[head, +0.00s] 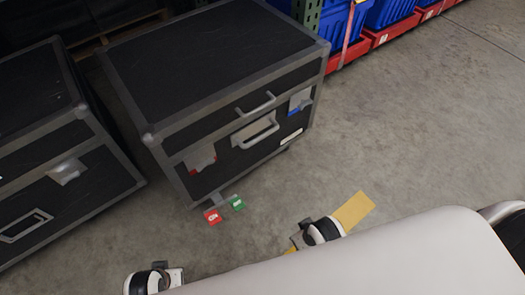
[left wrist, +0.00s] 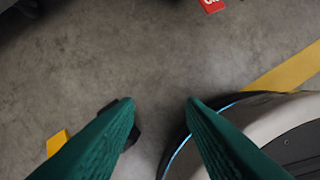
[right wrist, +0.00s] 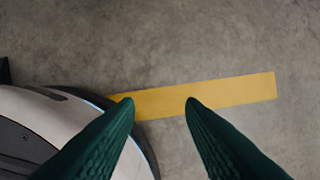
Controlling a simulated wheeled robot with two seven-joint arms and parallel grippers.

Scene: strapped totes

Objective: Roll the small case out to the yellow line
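A black case (head: 215,60) with grey metal edges stands in the middle of the head view. Its front has grey handles (head: 257,130), a red-marked latch at left and a blue-marked latch at right. A red tab (head: 212,216) and a green tab (head: 237,203) stick out at its foot. The yellow line (head: 354,210) lies on the floor at right, partly hidden by my body; it also shows in the right wrist view (right wrist: 215,92). My left gripper (left wrist: 160,102) and right gripper (right wrist: 160,102) are open and empty, pointing at the floor, apart from the case.
A second black case (head: 75,205) stands close on the left, cut off by the frame. Blue bins (head: 390,12) in red trays (head: 390,35) line the back right. The grey floor right of the middle case is clear.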

